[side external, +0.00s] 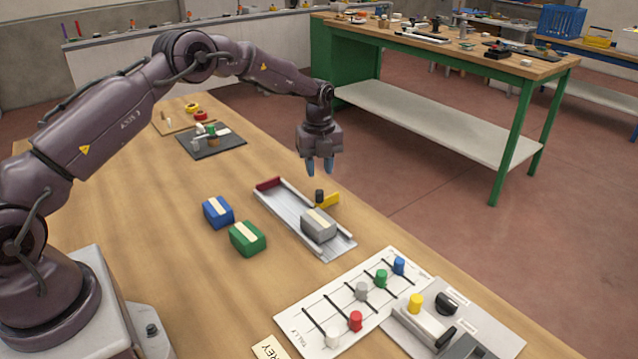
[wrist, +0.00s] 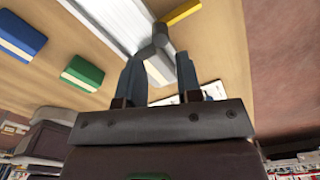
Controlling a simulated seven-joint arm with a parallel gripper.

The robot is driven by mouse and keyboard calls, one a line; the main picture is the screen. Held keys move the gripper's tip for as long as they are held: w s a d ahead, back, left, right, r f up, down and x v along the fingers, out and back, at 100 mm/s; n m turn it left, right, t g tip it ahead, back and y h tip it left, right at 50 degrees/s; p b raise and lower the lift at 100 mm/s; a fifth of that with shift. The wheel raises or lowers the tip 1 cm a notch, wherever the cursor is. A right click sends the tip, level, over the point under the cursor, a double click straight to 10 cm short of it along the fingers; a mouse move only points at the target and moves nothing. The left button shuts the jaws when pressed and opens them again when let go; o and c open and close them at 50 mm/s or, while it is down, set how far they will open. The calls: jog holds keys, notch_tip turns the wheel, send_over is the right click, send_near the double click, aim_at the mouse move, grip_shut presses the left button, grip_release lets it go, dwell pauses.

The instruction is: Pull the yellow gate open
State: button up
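The yellow gate (side external: 329,201) is a short bar on the far side of the grey channel (side external: 282,208). It also shows at the top of the wrist view (wrist: 183,11). A dark upright knob (side external: 319,194) stands at the gate's left end by the channel wall. In the wrist view the knob (wrist: 160,42) appears just beyond the gap between my fingertips. My gripper (side external: 320,173) points down above the knob, with its fingers apart and empty. In the side view a small gap shows between the fingertips and the knob.
A grey block (side external: 318,226) with a pale stripe sits in the channel, whose far end is red (side external: 268,183). A blue block (side external: 217,212) and a green block (side external: 248,238) lie to the left. A white tally board (side external: 322,296) with coloured pegs lies at the front.

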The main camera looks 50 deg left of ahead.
aim_at(319, 190)
notch_tip(319, 190, up, 6)
jog(key=shift+r, duration=0.25)
jog(key=s+d+r+n+t, duration=0.2)
jog(key=s+d+r+n, duration=0.2)
jog(key=s, duration=0.7)
jog(key=s+d+r+n+t, duration=0.1)
jog(key=s+d+r+n, duration=0.3)
jog(key=s+r+n, duration=0.4)
jog(key=s+d+r+n+t, duration=0.2)
jog(key=s+d+r+n, duration=0.3)
jog(key=s+n, duration=0.5)
jog(key=shift+s+r+t, duration=0.3)
jog(key=shift+s+r, duration=0.25)
jog(key=shift+s, duration=2)
